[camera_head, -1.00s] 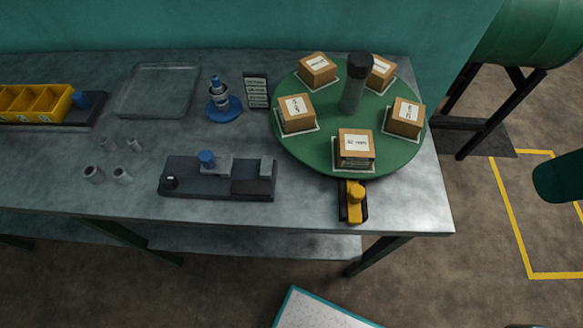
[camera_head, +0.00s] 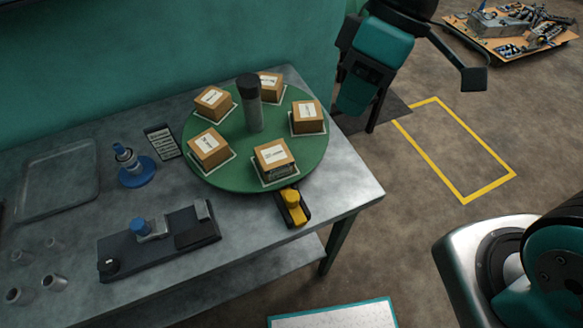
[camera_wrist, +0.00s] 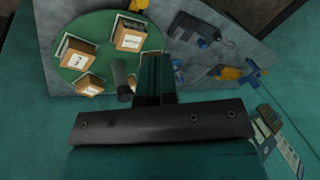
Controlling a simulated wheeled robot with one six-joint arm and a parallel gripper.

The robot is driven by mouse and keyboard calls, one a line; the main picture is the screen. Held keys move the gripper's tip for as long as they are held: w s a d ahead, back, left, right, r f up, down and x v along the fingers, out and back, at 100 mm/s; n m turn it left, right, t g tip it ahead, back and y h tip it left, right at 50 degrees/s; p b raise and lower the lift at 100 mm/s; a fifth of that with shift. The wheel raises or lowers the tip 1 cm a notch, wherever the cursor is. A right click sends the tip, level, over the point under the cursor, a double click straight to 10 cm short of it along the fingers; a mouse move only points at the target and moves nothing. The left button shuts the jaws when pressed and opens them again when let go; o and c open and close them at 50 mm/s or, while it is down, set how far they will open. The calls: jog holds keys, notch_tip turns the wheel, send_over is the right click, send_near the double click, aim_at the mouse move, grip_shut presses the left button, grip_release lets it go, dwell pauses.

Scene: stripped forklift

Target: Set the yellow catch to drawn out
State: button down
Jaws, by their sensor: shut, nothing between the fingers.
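The yellow catch (camera_head: 294,208) sits in a short dark holder at the front rim of the green turntable (camera_head: 207,182), near the table's front right corner. A yellow piece at the top edge of the wrist view (camera_wrist: 138,5) seems to be the same catch, partly cut off. My gripper (camera_wrist: 156,72) is shut and empty in the wrist view, apart from the catch.
Several cardboard boxes (camera_head: 209,146) and a dark central post (camera_head: 253,105) stand on the turntable. A dark fixture with a blue knob (camera_head: 140,226) lies left of the catch.

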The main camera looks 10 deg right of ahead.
jog(key=w+a+f+n+g+p, duration=0.1)
jog(key=w+a+f+n+g, duration=0.1)
jog(key=w+f+n, duration=0.3)
jog(key=n+g+p, duration=0.2)
jog(key=n, duration=0.2)
send_near(291, 200)
jog(key=w+r, duration=0.2)
jog(key=w, duration=0.3)
jog(key=shift+d+f, duration=0.2)
jog(key=shift+d, duration=0.2)
jog(key=shift+s, duration=0.1)
jog(key=p+x, duration=0.3)
jog(key=x, duration=0.5)
jog(key=shift+s+a+f, duration=0.15)
jog(key=shift+s+f, duration=0.05)
jog(key=shift+s, duration=0.05)
jog(key=shift+s+a+f+p, duration=0.2)
jog(key=shift+s+f+p, duration=0.1)
jog(key=shift+f, duration=0.3)
